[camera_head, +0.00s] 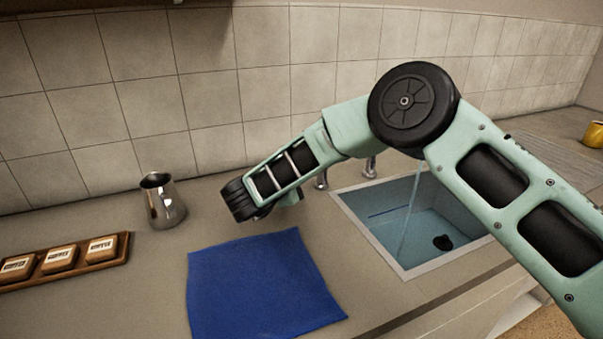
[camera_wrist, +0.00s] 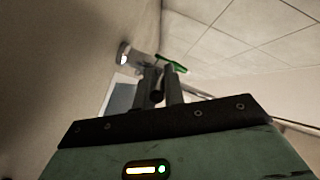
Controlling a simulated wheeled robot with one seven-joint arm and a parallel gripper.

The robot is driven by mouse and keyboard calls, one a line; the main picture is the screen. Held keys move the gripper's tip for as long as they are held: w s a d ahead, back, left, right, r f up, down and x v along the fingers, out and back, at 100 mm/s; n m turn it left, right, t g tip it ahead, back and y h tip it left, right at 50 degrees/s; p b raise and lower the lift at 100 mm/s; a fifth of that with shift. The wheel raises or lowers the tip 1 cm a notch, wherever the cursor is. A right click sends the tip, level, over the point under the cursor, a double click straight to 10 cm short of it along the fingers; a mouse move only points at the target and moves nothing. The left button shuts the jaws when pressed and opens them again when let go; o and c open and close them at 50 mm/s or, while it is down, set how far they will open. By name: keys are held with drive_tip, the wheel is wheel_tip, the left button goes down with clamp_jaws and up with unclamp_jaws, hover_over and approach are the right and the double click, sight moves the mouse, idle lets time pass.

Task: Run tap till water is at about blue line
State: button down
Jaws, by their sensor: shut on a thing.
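The sink basin (camera_head: 341,205) is set in the counter. A thin stream of water (camera_head: 409,212) falls into it, its upper end hidden behind my arm. A short blue line (camera_head: 388,212) marks the basin's inner wall. I cannot tell clearly where the water surface lies against it. A dark round thing (camera_head: 443,242) shows at the bottom. Metal tap parts (camera_head: 321,179) stand behind the basin, partly covered by my arm. In the wrist view my gripper (camera_wrist: 160,75) is shut on a small dark part, seemingly the tap handle (camera_wrist: 157,97). A green bar shows beyond the fingers.
A blue cloth (camera_head: 258,285) lies left of the sink. A steel jug (camera_head: 161,203) stands near the tiled wall. A wooden tray (camera_head: 124,251) with labelled boxes is at far left. A yellow thing (camera_head: 594,134) is at far right. Bare counter lies between jug and cloth.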

drive_tip(key=c, duration=1.5)
unclamp_jaws()
drive_tip(key=b+v, duration=0.3)
drive_tip(key=v, duration=1.4)
drive_tip(key=shift+s+r, duration=0.1)
drive_tip(key=shift+s, duration=0.1)
